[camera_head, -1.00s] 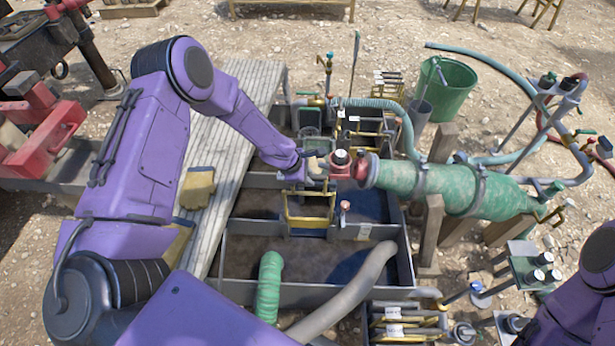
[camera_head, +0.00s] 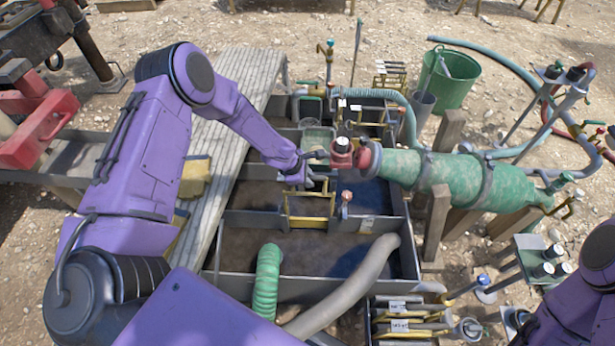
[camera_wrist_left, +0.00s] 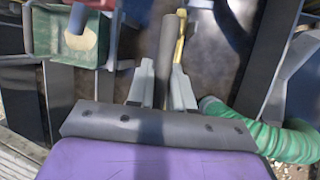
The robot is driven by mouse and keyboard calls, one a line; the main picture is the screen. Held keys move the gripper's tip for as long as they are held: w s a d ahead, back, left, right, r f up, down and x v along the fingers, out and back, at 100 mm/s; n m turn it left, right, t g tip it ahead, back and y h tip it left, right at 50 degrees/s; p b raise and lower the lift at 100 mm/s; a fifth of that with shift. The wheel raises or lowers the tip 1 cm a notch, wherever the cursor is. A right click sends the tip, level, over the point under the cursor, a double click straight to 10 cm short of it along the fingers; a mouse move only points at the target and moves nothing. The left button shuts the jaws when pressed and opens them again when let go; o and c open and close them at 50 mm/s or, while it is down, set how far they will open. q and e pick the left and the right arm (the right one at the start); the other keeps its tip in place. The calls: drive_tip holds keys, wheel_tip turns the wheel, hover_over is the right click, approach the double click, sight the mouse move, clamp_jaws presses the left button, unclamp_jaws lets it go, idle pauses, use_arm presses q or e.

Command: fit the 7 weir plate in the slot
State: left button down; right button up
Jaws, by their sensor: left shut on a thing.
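My left gripper (camera_head: 318,178) is over the middle of the mud tank (camera_head: 217,262). It is shut on a weir plate with a yellow frame (camera_head: 310,222), which hangs below the fingers at a tank divider. In the left wrist view the fingers (camera_wrist_left: 162,92) close on a grey plate edge (camera_wrist_left: 166,60) with a yellow bar (camera_wrist_left: 181,55) beside it. I cannot read a number on the plate, and cannot tell whether its lower edge is in a slot. My right gripper is out of view; only part of that arm shows at bottom right.
A red valve fitting (camera_head: 342,154) on the green cylinder (camera_head: 440,180) is close beside the left gripper. A green hose (camera_head: 267,280) and a grey hose (camera_head: 350,285) enter the near compartment. More yellow-handled plates (camera_head: 400,322) stand at lower right. A grey plank walkway (camera_head: 225,130) runs along the left.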

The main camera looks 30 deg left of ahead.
use_arm(q)
drive_tip(key=shift+f+b, duration=0.85)
drive_tip(key=shift+f, duration=0.65)
drive_tip(key=shift+f+b, duration=2.25)
drive_tip(key=shift+f, duration=0.4)
drive_tip(key=shift+f+b, duration=0.4)
drive_tip(key=shift+f, duration=0.15)
drive_tip(key=c, duration=0.9)
unclamp_jaws()
drive_tip(key=shift+c, duration=0.2)
drive_tip(key=p+v, duration=0.2)
drive_tip(key=v, duration=0.8)
drive_tip(key=shift+r, duration=0.25)
